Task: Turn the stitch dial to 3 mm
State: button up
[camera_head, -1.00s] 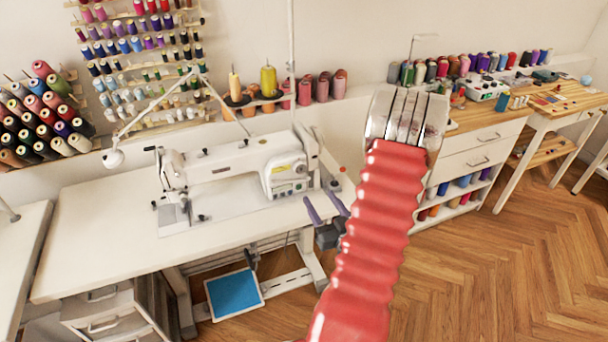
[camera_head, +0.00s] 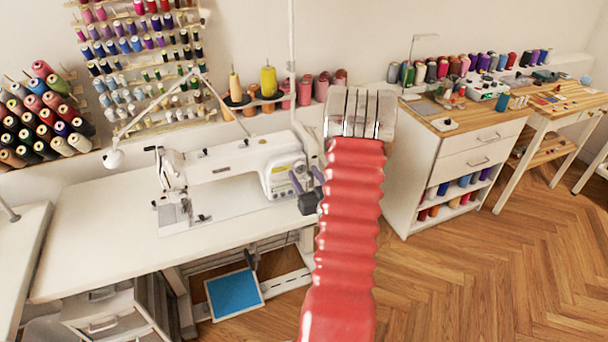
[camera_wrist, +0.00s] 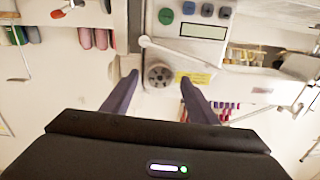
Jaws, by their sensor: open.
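The white sewing machine (camera_head: 222,164) stands on its table. In the wrist view, the round grey stitch dial (camera_wrist: 158,74) is on the machine's face, beside a yellow label. Its marks are too small to read. My gripper (camera_wrist: 159,78) is open, with one purple-grey finger on each side of the dial and visible gaps; I cannot tell the depth left to the dial. In the head view, my gripper (camera_head: 307,179) is at the right end of the machine, beyond my red arm. The dial cannot be made out there.
Several coloured buttons and a display (camera_wrist: 204,30) are beside the dial. A lever (camera_wrist: 180,52) runs close to it. A thin pole (camera_head: 291,60) rises behind the machine. Thread cones (camera_head: 268,80) stand behind. The white tabletop (camera_head: 100,225) is clear at left.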

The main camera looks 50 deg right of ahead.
jog(key=shift+w+d, duration=0.25)
jog(key=shift+w, duration=0.15)
jog(key=c, duration=1.1)
